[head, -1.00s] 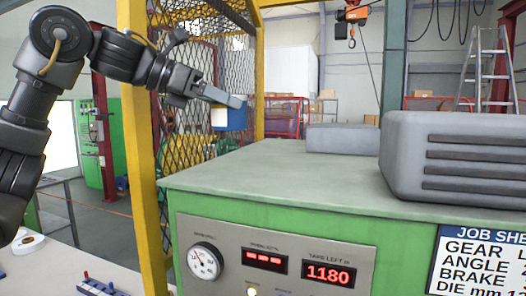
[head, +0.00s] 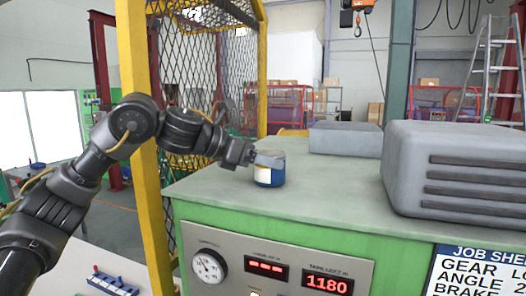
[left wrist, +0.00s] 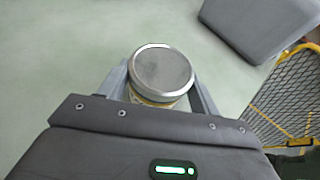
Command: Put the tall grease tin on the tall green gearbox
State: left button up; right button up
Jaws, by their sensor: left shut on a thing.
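The grease tin (head: 269,176) is blue with a pale label and a grey lid. It is upright at the left part of the grey-green top of the green gearbox (head: 290,205). I cannot tell whether its base touches the top. My left gripper (head: 262,160) is shut on the tin from the left side. In the left wrist view the tin's round lid (left wrist: 163,72) shows between the two fingers of my left gripper (left wrist: 165,88), with the pale green top behind it. My right gripper is not in view.
A large grey ribbed housing (head: 450,165) stands on the right of the top, and a smaller grey block (head: 345,139) at the back. A yellow post (head: 143,120) with mesh guard (head: 205,70) stands left. The top's front middle is clear.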

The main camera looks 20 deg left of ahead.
pick_arm(q)
jog(key=shift+a+f, duration=0.15)
jog(key=shift+a, duration=0.05)
jog(key=shift+d, duration=0.15)
jog(key=o, duration=0.7)
jog(key=shift+d+f, duration=0.1)
jog(key=shift+f, duration=0.1)
jog(key=o, duration=0.5)
jog(key=shift+r, duration=0.1)
